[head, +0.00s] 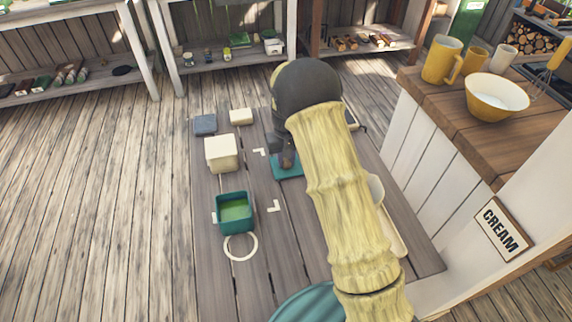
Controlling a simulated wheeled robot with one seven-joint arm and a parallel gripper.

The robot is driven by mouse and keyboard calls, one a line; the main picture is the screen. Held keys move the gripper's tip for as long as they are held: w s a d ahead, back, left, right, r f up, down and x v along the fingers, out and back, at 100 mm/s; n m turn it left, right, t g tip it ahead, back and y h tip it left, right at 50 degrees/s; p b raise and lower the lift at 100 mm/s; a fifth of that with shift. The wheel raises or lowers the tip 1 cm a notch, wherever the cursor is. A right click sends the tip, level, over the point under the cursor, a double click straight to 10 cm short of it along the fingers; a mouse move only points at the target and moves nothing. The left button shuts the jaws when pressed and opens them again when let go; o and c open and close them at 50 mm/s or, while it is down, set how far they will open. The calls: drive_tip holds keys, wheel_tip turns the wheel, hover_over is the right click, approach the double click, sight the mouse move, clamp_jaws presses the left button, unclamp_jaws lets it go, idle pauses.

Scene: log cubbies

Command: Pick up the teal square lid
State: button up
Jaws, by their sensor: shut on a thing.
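The teal square lid (281,173) is on or just above the grey plank table, right of the white corner marks; I cannot tell whether it touches the table. My gripper (286,160) is directly over it and shut on it. My arm hides the lid's right side and most of the fingers. An open teal square box (221,225) with green contents stands on the table, nearer and to the left.
A cream box (222,152), a small cream block (241,117) and a dark blue-grey block (205,124) stand on the table's far left. A white ring (240,247) lies before the teal box. A counter at right holds a yellow bowl (494,105) and mugs.

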sight(286, 160)
drive_tip(key=shift+r, duration=0.1)
wheel_tip(286, 160, up, 10)
drive_tip(key=shift+p, duration=0.3)
idle(0.6)
